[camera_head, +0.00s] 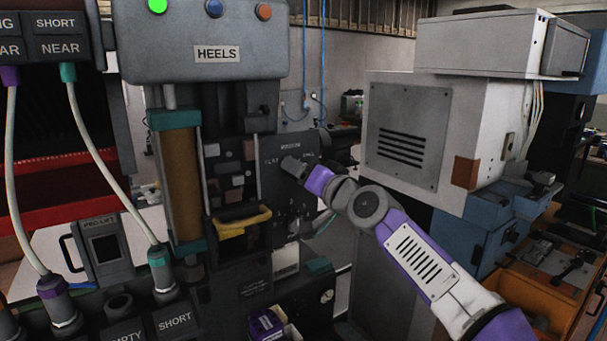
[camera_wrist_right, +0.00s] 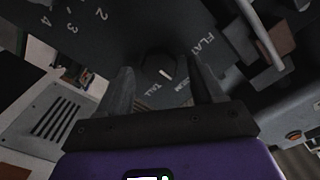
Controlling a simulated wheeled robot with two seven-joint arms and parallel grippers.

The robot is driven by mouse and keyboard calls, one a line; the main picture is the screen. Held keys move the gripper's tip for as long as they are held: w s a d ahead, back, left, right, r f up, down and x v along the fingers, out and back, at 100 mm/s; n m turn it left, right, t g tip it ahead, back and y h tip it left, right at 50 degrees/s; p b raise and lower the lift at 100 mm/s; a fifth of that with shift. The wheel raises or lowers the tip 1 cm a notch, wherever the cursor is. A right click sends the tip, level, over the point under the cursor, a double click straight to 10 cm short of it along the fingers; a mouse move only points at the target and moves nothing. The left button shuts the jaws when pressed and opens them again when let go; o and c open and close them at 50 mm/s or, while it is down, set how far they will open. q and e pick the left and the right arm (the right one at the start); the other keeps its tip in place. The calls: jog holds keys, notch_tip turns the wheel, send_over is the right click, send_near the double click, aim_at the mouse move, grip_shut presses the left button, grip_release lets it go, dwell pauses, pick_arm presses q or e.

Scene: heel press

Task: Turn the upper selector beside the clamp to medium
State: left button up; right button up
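The upper selector is a dark round knob (camera_wrist_right: 158,64) with a white pointer mark, on a dark panel (camera_wrist_right: 110,35). Labels FLAT, "MEDIUM" (small and blurred) and TALL stand around it. The mark appears to slant toward the middle label. My right gripper (camera_wrist_right: 161,70) is open, with one finger on each side of the knob and a visible gap to it. In the head view my right gripper (camera_head: 291,167) reaches the panel from the right and hides the knob. The clamp with a yellow part (camera_head: 242,220) is left of it. My left gripper is not in view.
A second scale with numbers 1 to 4 (camera_wrist_right: 86,44) is on the same panel. The HEELS press head (camera_head: 217,55) overhangs at the upper left. A grey vented cabinet (camera_head: 400,140) stands to the right, close behind my right arm. Cables hang at the left.

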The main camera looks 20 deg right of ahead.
jog(key=s+d+b, duration=0.1)
jog(key=s, duration=0.6)
jog(key=shift+s+b, duration=0.3)
dwell(0.3)
